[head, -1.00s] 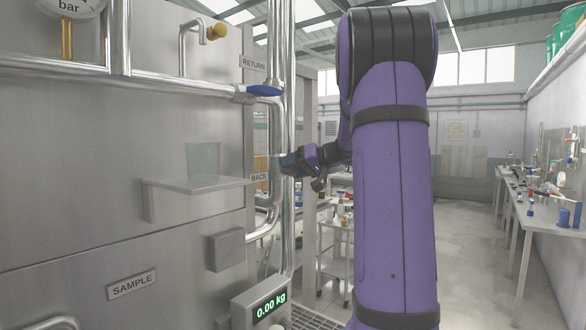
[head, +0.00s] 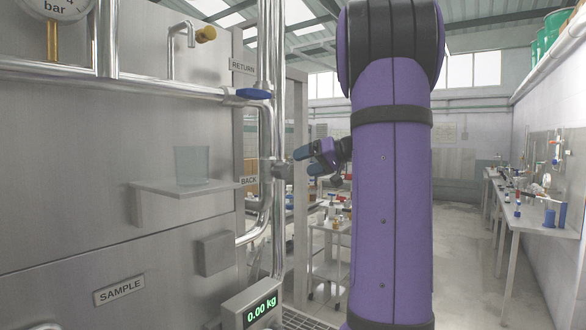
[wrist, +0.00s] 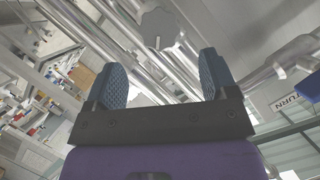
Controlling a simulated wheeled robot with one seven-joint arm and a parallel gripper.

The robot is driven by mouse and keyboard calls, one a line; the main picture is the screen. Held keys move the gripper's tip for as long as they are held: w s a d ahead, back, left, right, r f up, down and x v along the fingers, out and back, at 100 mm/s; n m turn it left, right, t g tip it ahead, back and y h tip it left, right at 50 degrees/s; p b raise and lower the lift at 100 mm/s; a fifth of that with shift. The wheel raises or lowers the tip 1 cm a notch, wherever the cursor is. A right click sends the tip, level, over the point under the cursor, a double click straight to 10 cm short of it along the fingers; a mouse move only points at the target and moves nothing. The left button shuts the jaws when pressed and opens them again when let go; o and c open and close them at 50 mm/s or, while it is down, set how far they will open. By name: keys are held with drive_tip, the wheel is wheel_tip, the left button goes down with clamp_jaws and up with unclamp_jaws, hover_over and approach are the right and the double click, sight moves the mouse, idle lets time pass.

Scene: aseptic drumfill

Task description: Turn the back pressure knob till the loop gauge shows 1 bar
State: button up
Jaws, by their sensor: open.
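The back pressure knob (head: 283,171) is a grey lobed knob on the upright steel pipe, beside the BACK label (head: 248,180). In the wrist view the knob (wrist: 160,28) is ahead of and between my fingers, beyond their tips. My gripper (head: 303,161) is just right of the knob in the head view, open and empty. Its two blue padded fingers (wrist: 165,78) are spread apart in the wrist view and appear clear of the knob. The gauge (head: 57,8), marked bar, is cut off by the top edge at upper left; its needle cannot be read.
A blue-handled valve (head: 253,94) sits on the pipework above, by the RETURN label (head: 242,66). A shelf (head: 150,187) bears a clear beaker (head: 192,165). A scale display (head: 262,311) reads 0.00 kg. A cart (head: 330,262) stands behind my gripper.

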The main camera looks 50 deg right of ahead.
drive_tip(key=shift+v, duration=1.4)
